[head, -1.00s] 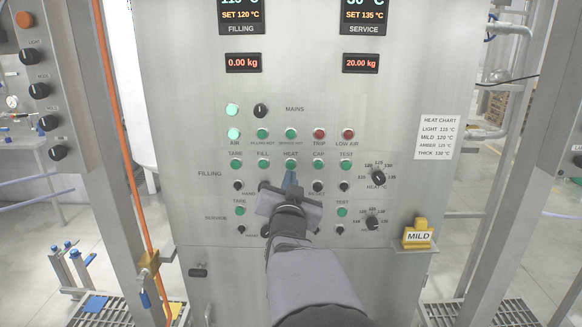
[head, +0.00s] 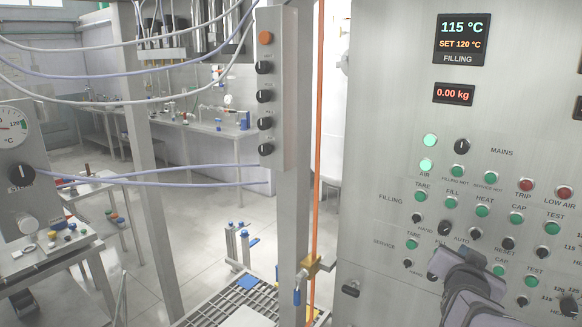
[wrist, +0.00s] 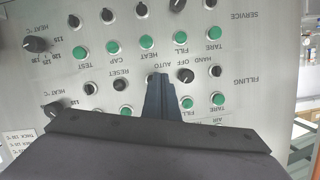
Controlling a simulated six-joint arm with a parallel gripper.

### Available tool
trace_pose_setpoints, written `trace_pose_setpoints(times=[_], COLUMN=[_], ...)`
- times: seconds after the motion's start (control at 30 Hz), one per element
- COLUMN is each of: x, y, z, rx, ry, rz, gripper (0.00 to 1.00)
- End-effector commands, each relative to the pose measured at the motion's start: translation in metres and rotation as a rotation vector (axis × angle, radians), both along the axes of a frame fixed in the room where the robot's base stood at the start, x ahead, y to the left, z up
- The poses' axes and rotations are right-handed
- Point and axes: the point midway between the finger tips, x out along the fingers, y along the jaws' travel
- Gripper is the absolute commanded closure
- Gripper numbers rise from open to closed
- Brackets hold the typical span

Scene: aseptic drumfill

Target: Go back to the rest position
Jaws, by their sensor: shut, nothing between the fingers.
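My gripper shows in the wrist view (wrist: 160,82) with its blue-grey fingers together and nothing between them. Its tips point at the grey control panel (wrist: 130,15), beside the black HAND-OFF-AUTO knob (wrist: 185,75) and over the edge of the AUTO label. I cannot tell whether they touch the panel. In the head view my gripper (head: 441,250) is at the lower right, in front of the panel (head: 395,120). The HAND-AUTO knob (head: 445,228) shows just above it. The fingertips are hard to make out there.
An orange hose (head: 317,130) runs down a steel post (head: 293,215) left of the panel, beside a brass valve (head: 312,267). A box with black knobs (head: 272,95) hangs on the post. A floor grating (head: 205,315) and a gauge unit (head: 18,165) lie farther left.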

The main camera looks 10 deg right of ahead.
Motion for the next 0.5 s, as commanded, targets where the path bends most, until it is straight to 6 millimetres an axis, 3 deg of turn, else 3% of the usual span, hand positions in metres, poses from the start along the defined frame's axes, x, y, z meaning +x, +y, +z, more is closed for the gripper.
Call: trace_pose_setpoints(times=[0.17,0.3,0.5], x=[-0.026,-0.072,-0.139], y=[0.042,0.088,0.170], z=[-0.096,-0.165,-0.225], rx=[0.192,0.354,0.516], ry=[0.325,0.596,0.944], rz=[0.101,0.183,0.346], gripper=[1.00,1.00,1.00])
